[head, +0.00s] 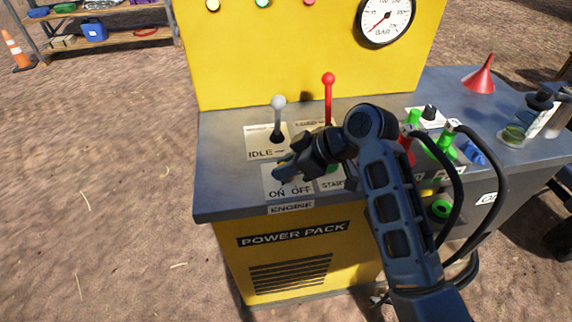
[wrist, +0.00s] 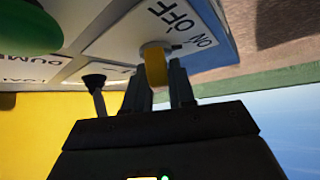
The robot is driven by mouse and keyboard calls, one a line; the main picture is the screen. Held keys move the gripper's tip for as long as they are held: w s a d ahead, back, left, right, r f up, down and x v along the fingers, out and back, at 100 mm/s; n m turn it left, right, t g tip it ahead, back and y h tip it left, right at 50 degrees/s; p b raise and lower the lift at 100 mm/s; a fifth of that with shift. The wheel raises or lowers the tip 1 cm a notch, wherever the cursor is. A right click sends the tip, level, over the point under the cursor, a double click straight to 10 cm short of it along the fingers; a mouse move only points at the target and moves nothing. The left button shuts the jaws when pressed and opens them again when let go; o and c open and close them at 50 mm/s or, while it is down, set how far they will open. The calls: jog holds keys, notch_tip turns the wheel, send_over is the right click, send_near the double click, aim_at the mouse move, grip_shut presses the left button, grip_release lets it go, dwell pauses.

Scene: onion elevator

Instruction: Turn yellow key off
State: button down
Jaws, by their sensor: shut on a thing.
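A small dark mark beside the base lies toward the ON label. My gripper (wrist: 158,78) is shut on the key, with one dark finger on each side of it. In the head view my gripper (head: 285,170) is over the ON/OFF plate (head: 276,188) at the front left of the power pack's top. There it mostly hides the key, with only a trace of yellow showing.
The grey idle lever (head: 278,120) and the red lever (head: 329,95) stand behind my gripper. A green button (wrist: 28,25) is beside the plate. Hoses (head: 484,190) and a red funnel (head: 480,76) are on the right. The ground on the left is open.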

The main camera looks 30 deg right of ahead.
jog(key=shift+n, duration=0.3)
jog(key=n+g+y, duration=0.2)
jog(key=n, duration=0.1)
jog(key=n+g, duration=0.3)
jog(key=n, duration=0.1)
jog(key=shift+y, duration=0.4)
jog(key=shift+r+n+g+p, duration=0.25)
jog(key=shift+n+g+p, duration=0.7)
jog(key=shift+n, duration=0.25)
jog(key=shift+n+g+p, duration=0.55)
jog(key=shift+n+p, duration=0.15)
jog(key=shift+p, duration=0.15)
jog(key=shift+f+n, duration=0.15)
jog(key=shift+n, duration=0.15)
jog(key=shift+f+g+p, duration=0.1)
jog(key=shift+g+p, duration=0.2)
jog(key=shift+p, duration=0.05)
jog(key=c, duration=1)
grip_release()
jog(key=shift+c, duration=0.2)
